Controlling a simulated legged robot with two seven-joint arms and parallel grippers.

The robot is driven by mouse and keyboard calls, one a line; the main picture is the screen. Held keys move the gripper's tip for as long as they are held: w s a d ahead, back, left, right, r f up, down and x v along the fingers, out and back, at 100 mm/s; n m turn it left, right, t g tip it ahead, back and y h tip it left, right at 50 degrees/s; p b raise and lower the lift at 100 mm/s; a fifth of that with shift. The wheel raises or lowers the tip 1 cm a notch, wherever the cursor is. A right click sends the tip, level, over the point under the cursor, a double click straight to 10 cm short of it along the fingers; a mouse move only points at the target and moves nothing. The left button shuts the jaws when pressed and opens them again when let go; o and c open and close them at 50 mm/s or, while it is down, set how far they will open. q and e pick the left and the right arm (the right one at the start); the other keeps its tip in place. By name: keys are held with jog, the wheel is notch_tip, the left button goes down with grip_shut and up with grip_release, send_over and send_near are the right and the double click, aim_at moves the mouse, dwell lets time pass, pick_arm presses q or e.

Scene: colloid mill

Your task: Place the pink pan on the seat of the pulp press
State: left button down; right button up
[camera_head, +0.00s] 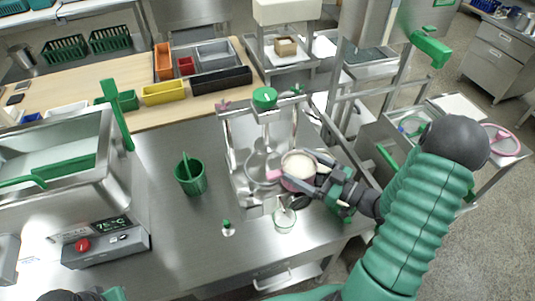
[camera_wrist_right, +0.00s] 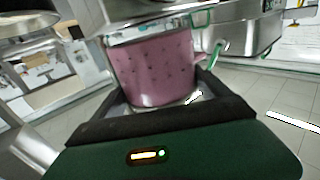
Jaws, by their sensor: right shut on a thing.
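The pink pan (camera_head: 291,183) is a small perforated cup with pale contents. My right gripper (camera_head: 316,180) is shut on it from the right. In the right wrist view the pan's pink dotted wall (camera_wrist_right: 155,70) stands upright between the fingers. The pulp press (camera_head: 228,135) is a metal frame with a green knob (camera_head: 264,97) on top. In the head view the pan overlaps the right part of the press's lower area; I cannot tell whether it touches the seat, which is partly hidden. My left gripper is not in view.
A green cup (camera_head: 190,177) stands left of the press. A small glass beaker (camera_head: 285,220) stands at the press's front. A control box (camera_head: 105,246) reading 75°C is at left. Colored bins (camera_head: 165,93) lie behind. The steel table is clear in front of the green cup.

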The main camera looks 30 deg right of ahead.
aim_at(285, 159)
jog(key=x, duration=0.7)
jog(key=shift+w+f, duration=0.25)
jog(key=shift+f, duration=0.15)
jog(key=w+a, duration=0.2)
jog(key=w, duration=0.1)
jog(key=shift+a+r, duration=0.25)
jog(key=shift+r, duration=0.15)
jog(key=shift+d+f, duration=0.1)
jog(key=shift+f, duration=0.65)
jog(key=shift+w+d+f, duration=0.2)
jog(key=shift+d+f, duration=0.1)
jog(key=shift+d, duration=0.05)
jog(key=o, duration=1.4)
jog(key=shift+d, duration=0.1)
jog(key=shift+o, duration=0.9)
jog(key=shift+s, duration=0.1)
jog(key=shift+a, duration=0.2)
jog(key=shift+s, duration=0.1)
